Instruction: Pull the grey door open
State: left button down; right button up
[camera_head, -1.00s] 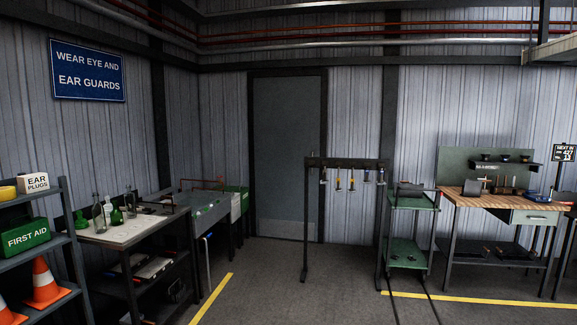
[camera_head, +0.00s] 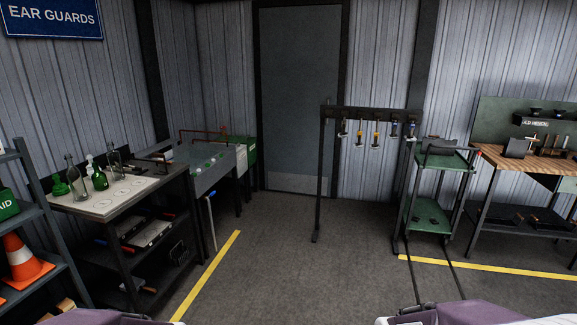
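The grey door (camera_head: 293,100) stands in the back wall inside a dark frame, left of the picture's middle. It looks shut. A lighter plate runs along its bottom. The hanging rack in front hides part of its right side, and I cannot make out a handle. My grippers do not show; only purple and white parts of my own body show at the bottom edge, well short of the door.
A dark rack (camera_head: 368,113) with hanging tools stands before the door's right side. A bench with bottles (camera_head: 112,196) and a grey trough (camera_head: 206,172) line the left. A green cart (camera_head: 428,216) and a wooden workbench (camera_head: 540,164) stand right. The middle floor (camera_head: 285,250) is clear.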

aim_at(301, 46)
jog(key=i, duration=3.8)
jog(key=i+z, duration=0.1)
jog(key=i, duration=0.45)
jog(key=i+j+z, duration=0.1)
jog(key=i, duration=0.4)
jog(key=i+j+z, duration=0.1)
jog(key=i, duration=0.45)
jog(key=i+j+z, duration=0.1)
jog(key=i, duration=0.45)
jog(key=i+j+z, duration=0.1)
jog(key=i+j, duration=0.25)
jog(key=i, duration=0.15)
